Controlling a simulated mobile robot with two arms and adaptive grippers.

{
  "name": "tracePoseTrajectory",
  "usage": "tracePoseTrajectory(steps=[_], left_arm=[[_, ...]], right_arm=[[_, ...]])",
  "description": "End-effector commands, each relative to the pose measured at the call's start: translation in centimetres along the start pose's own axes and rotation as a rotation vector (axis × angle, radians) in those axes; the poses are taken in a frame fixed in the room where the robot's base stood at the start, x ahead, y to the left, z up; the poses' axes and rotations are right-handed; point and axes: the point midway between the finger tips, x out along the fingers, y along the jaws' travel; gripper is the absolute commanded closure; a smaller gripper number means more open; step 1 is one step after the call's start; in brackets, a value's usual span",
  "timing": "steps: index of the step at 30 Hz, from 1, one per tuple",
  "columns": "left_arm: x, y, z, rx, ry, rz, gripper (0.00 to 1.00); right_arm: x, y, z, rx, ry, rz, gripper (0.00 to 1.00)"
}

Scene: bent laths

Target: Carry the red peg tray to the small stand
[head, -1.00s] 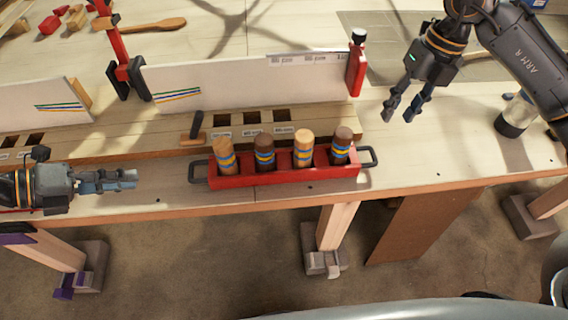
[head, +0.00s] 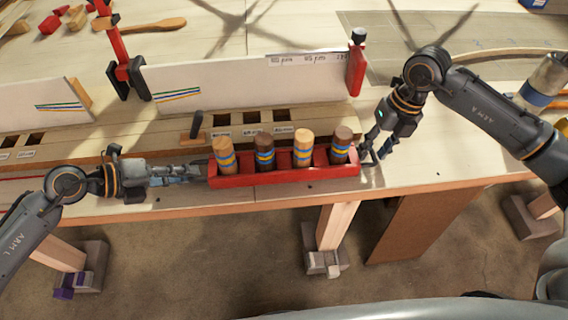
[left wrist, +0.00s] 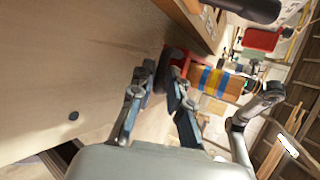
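The red peg tray (head: 285,178) lies near the front edge of the workbench, with several banded wooden pegs upright in it. It shows in part in the left wrist view (left wrist: 179,58). My left gripper (head: 204,172) is at the tray's left handle. In the left wrist view its fingers (left wrist: 160,72) are apart, with the dark handle at the right fingertip. My right gripper (head: 368,153) is at the right handle (head: 369,158), fingers pointing down and seemingly apart; contact is unclear. I cannot make out the small stand.
Behind the tray lies a slotted wooden rack (head: 240,122), with a white board (head: 250,85) and red clamps (head: 356,68) beyond. The bench front edge (head: 300,197) is just before the tray. The bench at right (head: 450,150) is mostly clear.

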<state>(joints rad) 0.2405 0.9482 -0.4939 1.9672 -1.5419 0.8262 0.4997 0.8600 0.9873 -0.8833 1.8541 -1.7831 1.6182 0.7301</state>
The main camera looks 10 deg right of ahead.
Motion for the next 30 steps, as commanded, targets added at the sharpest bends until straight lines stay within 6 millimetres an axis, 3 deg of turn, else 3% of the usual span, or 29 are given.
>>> tracePoseTrajectory(steps=[9,12,15,30], left_arm=[[0.21,0.0,0.03,-0.001,-0.001,0.0,0.83],[0.2,0.0,0.03,0.0,-0.001,0.0,1.0],[0.19,0.01,0.03,0.0,-0.001,0.0,1.0],[0.01,-0.24,0.14,0.002,-0.002,-0.001,1.0]], right_arm=[[0.23,-0.01,0.0,0.0,0.0,0.0,0.63],[0.22,-0.01,0.0,0.0,0.0,0.0,0.82],[0.21,-0.01,0.0,0.0,0.0,0.0,1.0],[-0.12,0.01,0.05,0.0,-0.002,0.0,1.0]])
